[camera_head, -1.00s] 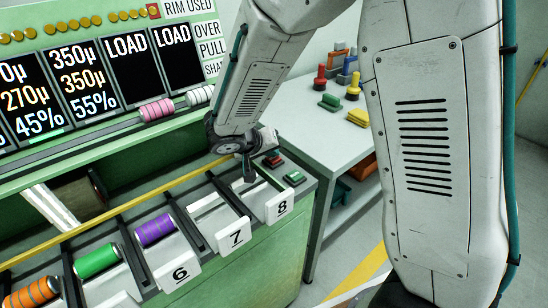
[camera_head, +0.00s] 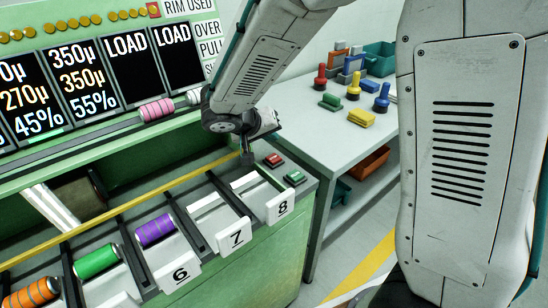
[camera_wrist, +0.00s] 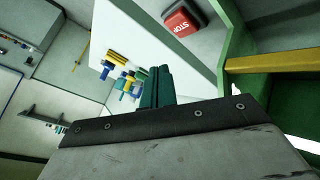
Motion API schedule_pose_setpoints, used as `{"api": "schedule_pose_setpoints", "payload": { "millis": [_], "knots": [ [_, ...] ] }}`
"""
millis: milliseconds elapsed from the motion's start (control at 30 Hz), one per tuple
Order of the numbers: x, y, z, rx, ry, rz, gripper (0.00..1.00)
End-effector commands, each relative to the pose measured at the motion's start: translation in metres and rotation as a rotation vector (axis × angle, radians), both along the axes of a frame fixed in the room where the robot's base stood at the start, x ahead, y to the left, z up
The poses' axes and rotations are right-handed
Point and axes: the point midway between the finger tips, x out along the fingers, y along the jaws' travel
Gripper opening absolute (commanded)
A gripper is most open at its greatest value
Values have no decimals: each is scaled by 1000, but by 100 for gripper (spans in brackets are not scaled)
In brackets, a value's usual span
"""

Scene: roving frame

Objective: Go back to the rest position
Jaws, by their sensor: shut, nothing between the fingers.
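My gripper (camera_head: 247,155) hangs below my wrist in the head view, over the slots numbered 7 and 8 at the right end of the green machine (camera_head: 262,248). It is small and partly dark there. In the wrist view its teal fingers (camera_wrist: 155,87) stand together above the dark bracket, with nothing seen between them. My arm is bent, with one link across the upper middle and a large link filling the right side of the head view.
Spools, pink (camera_head: 156,110), purple (camera_head: 155,230), green (camera_head: 96,261) and orange (camera_head: 33,292), sit on the machine. A red button (camera_head: 273,160) and green button (camera_head: 294,177) are near my gripper. A grey table (camera_head: 345,137) bears colored parts. Floor shows between machine and my arm.

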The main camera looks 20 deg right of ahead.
Motion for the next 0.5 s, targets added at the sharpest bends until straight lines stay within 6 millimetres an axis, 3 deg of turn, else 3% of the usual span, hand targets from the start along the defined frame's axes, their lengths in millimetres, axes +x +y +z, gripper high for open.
{"api": "schedule_pose_setpoints", "payload": {
  "millis": [500],
  "knots": [
    [-1, -1, 0, -27, 43, 40, 0]
  ]
}}
